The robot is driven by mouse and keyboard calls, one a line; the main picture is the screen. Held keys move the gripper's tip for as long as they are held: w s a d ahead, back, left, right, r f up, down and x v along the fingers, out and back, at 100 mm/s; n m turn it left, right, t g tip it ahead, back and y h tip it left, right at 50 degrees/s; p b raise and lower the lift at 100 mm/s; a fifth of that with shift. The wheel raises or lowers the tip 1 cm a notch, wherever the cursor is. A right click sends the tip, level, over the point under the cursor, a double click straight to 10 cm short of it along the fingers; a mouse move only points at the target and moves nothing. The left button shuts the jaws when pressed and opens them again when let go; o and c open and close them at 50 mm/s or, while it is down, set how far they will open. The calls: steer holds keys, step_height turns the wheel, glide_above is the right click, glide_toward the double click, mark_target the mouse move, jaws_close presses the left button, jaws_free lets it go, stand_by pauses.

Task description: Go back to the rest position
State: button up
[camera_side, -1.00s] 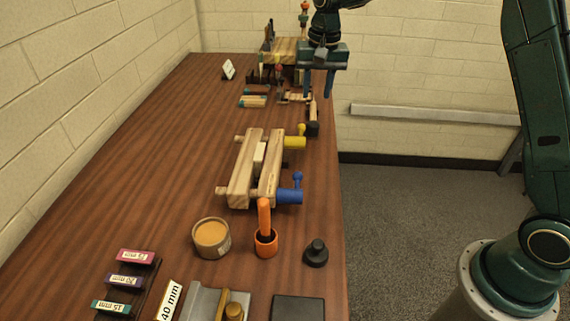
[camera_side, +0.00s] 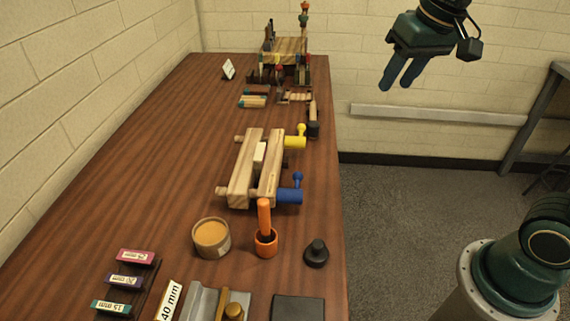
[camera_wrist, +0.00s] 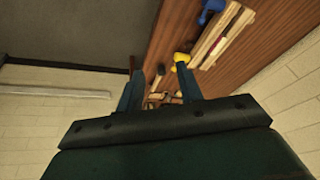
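My gripper (camera_side: 397,86) hangs in the air at the upper right of the side view, clear of the bench's right edge, with its fingers pointing down. In the wrist view my gripper (camera_wrist: 158,74) has its two blue-green fingers spread apart. Nothing is held between them, and the bench shows beyond them. No marked rest place shows in the frames.
The wooden bench (camera_side: 150,165) carries a wooden clamp vise (camera_side: 241,180) with yellow and blue handles, a mallet (camera_side: 313,128), an orange cup (camera_side: 266,246) and a round tub (camera_side: 211,238). A wooden block stand (camera_side: 284,48) is at the far end.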

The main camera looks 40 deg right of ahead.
steer(key=s+f+n+t, duration=0.1)
steer(key=s+f+n, duration=0.2)
steer(key=s, duration=1)
steer(key=shift+s+a+f+t, duration=0.2)
steer(key=shift+a+f+t, duration=0.05)
steer(key=shift+t, duration=0.15)
